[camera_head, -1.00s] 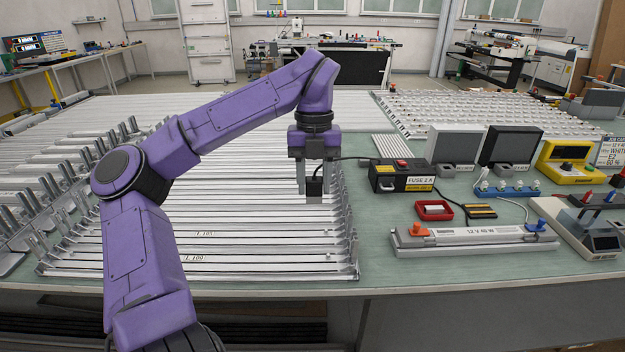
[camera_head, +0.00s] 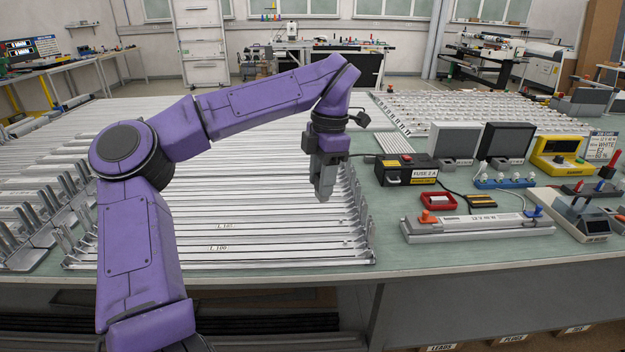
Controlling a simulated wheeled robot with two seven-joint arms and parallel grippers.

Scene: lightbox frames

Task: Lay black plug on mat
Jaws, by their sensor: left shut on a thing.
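My left gripper (camera_head: 324,188) hangs over the right end of the white slatted panels, fingers pointing down. It is turned so one finger mostly covers the other. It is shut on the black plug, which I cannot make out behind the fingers. A black cable (camera_head: 363,155) runs from behind the gripper to the black fuse box (camera_head: 408,172) on the right. No separate mat stands out; the green bench surface (camera_head: 392,205) shows between the panels and the devices. My right gripper is not in view.
A red tray (camera_head: 438,200) and a long light fixture (camera_head: 478,226) with orange and blue ends lie right of the gripper.

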